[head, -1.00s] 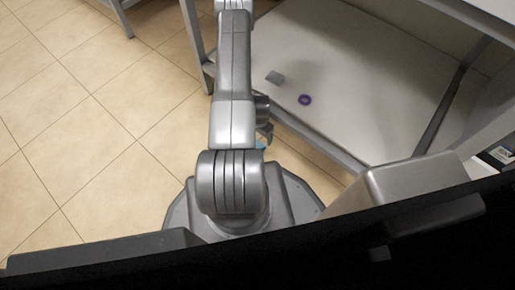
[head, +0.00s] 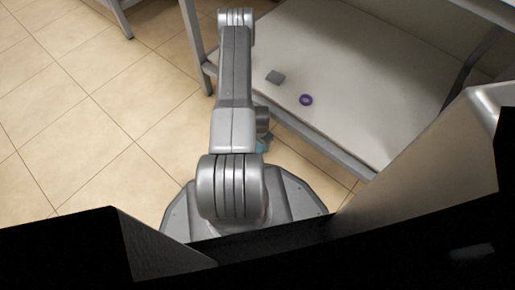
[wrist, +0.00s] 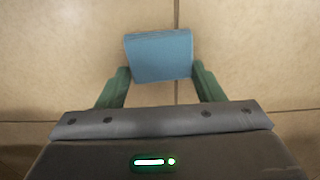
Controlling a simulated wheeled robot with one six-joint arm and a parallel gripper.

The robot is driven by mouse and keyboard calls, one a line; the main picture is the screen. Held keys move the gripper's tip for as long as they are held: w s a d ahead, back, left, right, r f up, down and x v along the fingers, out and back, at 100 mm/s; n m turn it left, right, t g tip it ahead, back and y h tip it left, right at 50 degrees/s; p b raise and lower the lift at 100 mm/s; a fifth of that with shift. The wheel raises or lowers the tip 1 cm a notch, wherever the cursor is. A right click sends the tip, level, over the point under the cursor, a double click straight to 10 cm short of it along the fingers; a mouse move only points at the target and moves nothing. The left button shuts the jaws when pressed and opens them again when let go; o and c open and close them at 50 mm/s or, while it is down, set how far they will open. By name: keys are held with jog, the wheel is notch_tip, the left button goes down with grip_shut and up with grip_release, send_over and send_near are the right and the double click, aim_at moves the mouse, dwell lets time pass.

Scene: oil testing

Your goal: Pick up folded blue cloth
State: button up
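The folded blue cloth (wrist: 158,55) is a flat light-blue rectangle in the wrist view. It sits between the two green fingers of my gripper (wrist: 160,72), with a finger against each side edge. My gripper is shut on it, and the tiled floor shows behind it. In the head view only a small bit of blue (head: 261,147) shows beside my arm; most of my gripper is hidden there behind the arm links.
A white low shelf (head: 350,70) with grey legs stands to the right of my arm. A small grey block (head: 275,77) and a purple ring (head: 306,100) lie on it. The tiled floor (head: 100,120) to the left is clear.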

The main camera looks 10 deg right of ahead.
jog(key=shift+c, duration=1)
notch_tip(320, 180, up, 18)
jog(key=p, duration=0.6)
